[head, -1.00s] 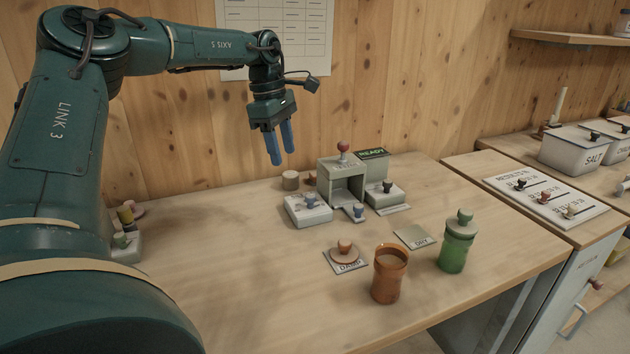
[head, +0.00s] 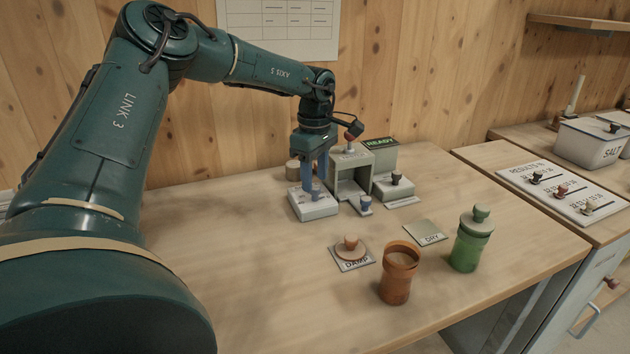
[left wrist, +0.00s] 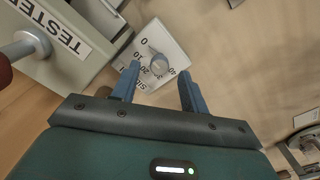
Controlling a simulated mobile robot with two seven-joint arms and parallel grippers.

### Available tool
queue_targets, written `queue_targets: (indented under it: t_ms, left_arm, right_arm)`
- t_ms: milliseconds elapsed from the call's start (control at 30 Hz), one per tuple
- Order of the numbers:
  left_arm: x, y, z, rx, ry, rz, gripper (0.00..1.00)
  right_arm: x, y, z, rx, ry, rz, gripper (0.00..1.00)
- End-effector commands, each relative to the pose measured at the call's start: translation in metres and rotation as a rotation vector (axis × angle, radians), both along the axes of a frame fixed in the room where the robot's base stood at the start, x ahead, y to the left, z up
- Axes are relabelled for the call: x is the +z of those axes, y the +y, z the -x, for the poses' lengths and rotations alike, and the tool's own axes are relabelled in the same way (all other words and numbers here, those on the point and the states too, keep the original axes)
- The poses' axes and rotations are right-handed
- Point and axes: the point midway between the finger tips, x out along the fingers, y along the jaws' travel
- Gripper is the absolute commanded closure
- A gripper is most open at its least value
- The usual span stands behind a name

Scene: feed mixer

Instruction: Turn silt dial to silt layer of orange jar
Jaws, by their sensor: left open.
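The silt dial is a blue-grey knob on a small white box (head: 318,209) beside the tester. In the left wrist view the dial knob (left wrist: 158,64) sits on a white face with a numbered scale and partly hidden "SILT" lettering. My left gripper (head: 314,188) is open and points down at the dial. In the left wrist view its blue fingers (left wrist: 159,72) appear on either side of the knob, with gaps; contact is not visible. The orange jar (head: 396,285) stands uncovered at the front; its layers cannot be made out. My right gripper is not in view.
The grey tester (head: 348,178) stands close right of the dial, with a green READY display (head: 381,143). An orange lid (head: 350,249) lies on the DAMP card, near an empty DRY card (head: 426,232). A lidded green jar (head: 468,248) stands right. The table's front left is clear.

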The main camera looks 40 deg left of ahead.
Motion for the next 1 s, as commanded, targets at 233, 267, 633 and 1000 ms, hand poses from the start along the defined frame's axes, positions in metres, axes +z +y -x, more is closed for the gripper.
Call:
queue_targets:
  t_ms: [233,267,633,1000]
  left_arm:
    - [-0.019,0.0,0.0,0.001,-0.001,0.001,0.56]
    - [-0.02,0.0,0.0,0.001,-0.001,0.001,0.56]
    - [-0.02,0.0,0.0,0.001,-0.001,0.001,0.66]
    - [-0.02,0.0,0.0,0.001,-0.001,0.001,0.97]
  right_arm:
    - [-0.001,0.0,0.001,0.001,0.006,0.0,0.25]
    - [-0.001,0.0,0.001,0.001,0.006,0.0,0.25]
    - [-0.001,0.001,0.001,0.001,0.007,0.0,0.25]
    - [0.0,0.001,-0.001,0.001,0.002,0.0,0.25]
